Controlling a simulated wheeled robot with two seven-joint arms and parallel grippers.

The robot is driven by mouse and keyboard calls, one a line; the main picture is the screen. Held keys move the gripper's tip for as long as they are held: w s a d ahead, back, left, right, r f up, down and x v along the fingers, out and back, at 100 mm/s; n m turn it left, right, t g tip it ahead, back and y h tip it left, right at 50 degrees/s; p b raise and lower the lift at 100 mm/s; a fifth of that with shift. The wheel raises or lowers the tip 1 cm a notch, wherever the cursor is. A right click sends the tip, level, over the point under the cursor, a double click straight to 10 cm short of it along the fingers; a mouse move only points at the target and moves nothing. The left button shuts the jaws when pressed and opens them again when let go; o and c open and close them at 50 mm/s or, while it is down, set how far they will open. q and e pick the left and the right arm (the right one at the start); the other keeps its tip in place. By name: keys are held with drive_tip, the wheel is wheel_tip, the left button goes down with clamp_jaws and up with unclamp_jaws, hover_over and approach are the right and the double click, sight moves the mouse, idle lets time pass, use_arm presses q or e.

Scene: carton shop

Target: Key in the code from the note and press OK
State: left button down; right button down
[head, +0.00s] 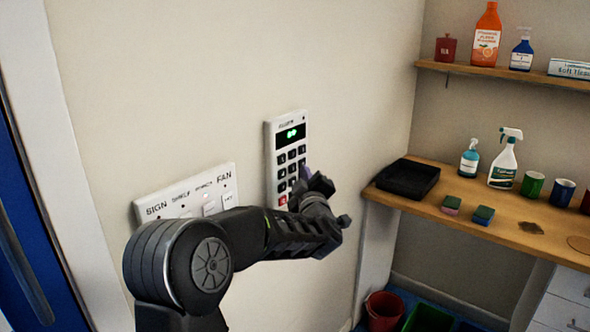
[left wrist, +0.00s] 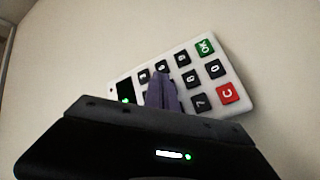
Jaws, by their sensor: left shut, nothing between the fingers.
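The white keypad (head: 287,150) is on the wall, with a dark display (head: 291,135) showing small green characters that I cannot read surely. In the left wrist view the keypad (left wrist: 240,98) is tilted, showing a green OK key (left wrist: 205,47), a red C key (left wrist: 227,93) and black number keys. My left gripper (head: 306,172) is shut and empty at the keypad's right side. In the left wrist view its purple-grey fingertips (left wrist: 161,80) lie over the middle number keys, hiding some. I cannot tell whether they touch a key. No note is seen.
A labelled switch panel (head: 186,195) is on the wall left of the keypad, behind my left arm. At right, a wooden counter (head: 440,190) holds a black tray (head: 408,178), sponges, bottles and cups. A shelf (head: 500,73) hangs above. A red bucket (head: 384,311) stands below.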

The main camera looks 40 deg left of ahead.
use_arm(q)
drive_tip(key=shift+a, duration=0.1)
idle(0.6)
drive_tip(key=shift+s+a+f+b, duration=0.1)
drive_tip(key=shift+a+b, duration=0.15)
drive_tip(key=shift+b, duration=0.05)
drive_tip(key=shift+a, duration=0.2)
drive_tip(key=shift+a, duration=0.35)
idle(0.7)
drive_tip(key=shift+d+b, duration=0.1)
drive_tip(key=shift+b, duration=0.2)
drive_tip(key=shift+d, duration=0.7)
drive_tip(key=d, duration=0.5)
